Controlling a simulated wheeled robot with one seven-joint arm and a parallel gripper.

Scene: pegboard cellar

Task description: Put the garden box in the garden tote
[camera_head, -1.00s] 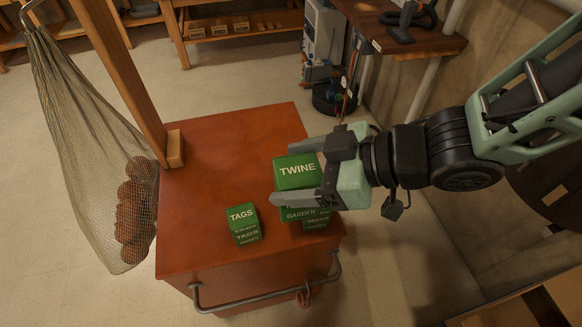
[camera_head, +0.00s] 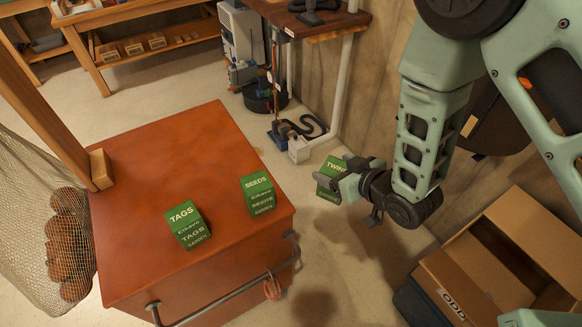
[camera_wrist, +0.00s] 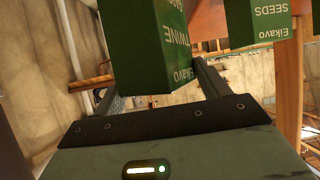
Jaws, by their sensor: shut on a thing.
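My gripper (camera_head: 340,180) is shut on a green box lettered TWINE (camera_head: 327,187). It holds the box in the air to the right of the red-brown cabinet, over the floor. In the wrist view the TWINE box (camera_wrist: 155,45) sits between the fingers. Two other green boxes with GARDEN on them stand on the cabinet top: one lettered TAGS (camera_head: 188,224) and one lettered SEEDS (camera_head: 257,193). The SEEDS box also shows at the top right of the wrist view (camera_wrist: 257,20). I cannot make out a tote marked garden.
The red-brown cabinet (camera_head: 150,170) has a metal rail and a wooden post with a net of balls (camera_head: 65,240). An open cardboard box lettered ODD (camera_head: 445,290) stands at lower right, beside a dark blue container (camera_head: 412,303). A workbench (camera_head: 325,25) stands behind.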

